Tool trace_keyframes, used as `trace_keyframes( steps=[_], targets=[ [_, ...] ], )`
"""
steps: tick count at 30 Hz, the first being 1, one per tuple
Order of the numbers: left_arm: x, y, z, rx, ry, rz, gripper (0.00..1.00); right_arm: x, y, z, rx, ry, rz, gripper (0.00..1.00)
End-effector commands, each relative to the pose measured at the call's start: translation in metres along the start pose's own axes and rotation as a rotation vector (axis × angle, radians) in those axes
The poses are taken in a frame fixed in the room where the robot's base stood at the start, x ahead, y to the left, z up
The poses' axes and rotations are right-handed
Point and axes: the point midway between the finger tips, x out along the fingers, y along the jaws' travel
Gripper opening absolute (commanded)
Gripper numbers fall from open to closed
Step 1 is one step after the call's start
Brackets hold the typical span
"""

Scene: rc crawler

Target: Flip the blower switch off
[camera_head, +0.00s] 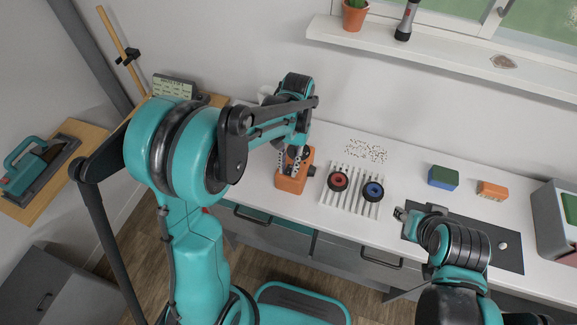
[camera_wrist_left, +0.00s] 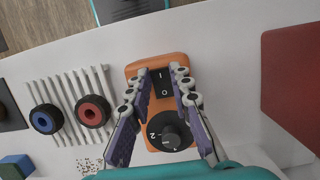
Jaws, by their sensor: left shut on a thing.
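The orange blower box (camera_head: 290,184) stands on the white worktop, left of the tyre rack in the head view. In the left wrist view the blower (camera_wrist_left: 178,62) carries a black rocker switch (camera_wrist_left: 165,92) marked I and O, and a round black dial (camera_wrist_left: 172,135) below it. I cannot tell which side of the rocker is pressed.
A white slatted rack (camera_head: 350,204) with a red-hubbed wheel (camera_head: 338,181) and a blue-hubbed wheel (camera_head: 373,191) is right of the blower. A green-topped blue block (camera_head: 443,178) and an orange block (camera_head: 492,190) lie behind the dark mat (camera_head: 508,262).

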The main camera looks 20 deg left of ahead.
Motion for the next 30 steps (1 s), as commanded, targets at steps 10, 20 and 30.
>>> trace_keyframes(
  steps=[10, 20, 30],
  targets=[
    [0.000, 0.000, 0.000, 0.000, 0.001, 0.000, 0.41, 0.000, 0.000, 0.000, 0.000, 0.000, 0.000, 0.40],
    [-0.017, 0.000, 0.000, 0.000, 0.001, 0.000, 0.41, 0.000, 0.000, 0.000, 0.000, 0.000, 0.000, 0.40],
    [-0.089, 0.000, 0.001, 0.000, 0.001, 0.000, 0.41, 0.000, 0.000, 0.000, 0.000, 0.000, 0.000, 0.40]
  ],
)
